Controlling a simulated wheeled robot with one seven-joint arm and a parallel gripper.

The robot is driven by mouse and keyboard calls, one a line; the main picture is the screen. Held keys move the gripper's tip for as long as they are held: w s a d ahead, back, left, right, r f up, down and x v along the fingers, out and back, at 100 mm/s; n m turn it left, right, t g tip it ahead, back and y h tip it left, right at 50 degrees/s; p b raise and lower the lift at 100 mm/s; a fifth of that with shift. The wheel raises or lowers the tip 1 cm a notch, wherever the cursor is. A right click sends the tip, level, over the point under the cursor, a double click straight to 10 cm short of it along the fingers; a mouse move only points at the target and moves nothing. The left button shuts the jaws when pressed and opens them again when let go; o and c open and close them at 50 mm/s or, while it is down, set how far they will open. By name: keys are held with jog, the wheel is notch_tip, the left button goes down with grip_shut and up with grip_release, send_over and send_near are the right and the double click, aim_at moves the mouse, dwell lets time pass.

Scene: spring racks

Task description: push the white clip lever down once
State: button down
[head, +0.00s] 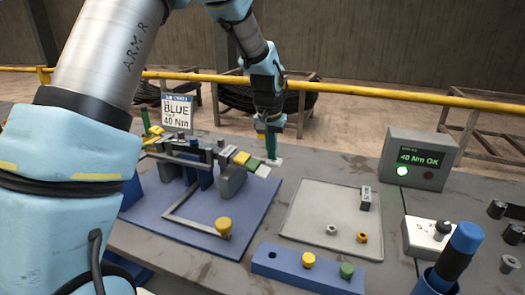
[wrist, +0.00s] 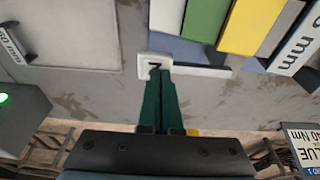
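The white clip lever appears as a small white square pad (wrist: 147,64) with a thin pale bar running right from it in the wrist view. The same white pad (head: 276,162) shows in the head view at the right end of the blue clip fixture (head: 262,205). My gripper (head: 271,156) points down at the pad from above. Its two dark green fingers (wrist: 159,74) lie together, with nothing seen between them. The fingertips overlap the pad in the wrist view; I cannot tell whether they touch it. White, green (wrist: 205,18) and yellow (wrist: 250,25) blocks sit beside it.
A grey tray (head: 300,222) with small parts lies right of the fixture. A display box (head: 415,160) reads "40 Nm OK" with a green light. A sign (head: 177,112) stands behind the fixture. A blue block (head: 290,268) with knobs lies in front.

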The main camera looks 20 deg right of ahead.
notch_tip(320, 180, up, 10)
jog(key=p, duration=0.6)
jog(key=shift+f, duration=0.25)
dwell(0.4)
jog(key=shift+n, duration=0.7)
jog(key=a, duration=0.5)
jog(key=w+a, duration=0.1)
jog(key=a, duration=0.2)
jog(key=shift+a, duration=0.25)
jog(key=s+a+n, duration=0.2)
jog(key=s+a, duration=0.2)
jog(key=a, duration=0.5)
jog(key=s+a+f+n+y, duration=0.1)
jog(key=s+a, duration=0.3)
jog(key=a, duration=0.5)
jog(key=s+a+f+n+b, duration=0.1)
jog(key=s+a+n, duration=0.2)
jog(key=a, duration=0.7)
jog(key=shift+s+f, duration=0.25)
jog(key=shift+s, duration=0.15)
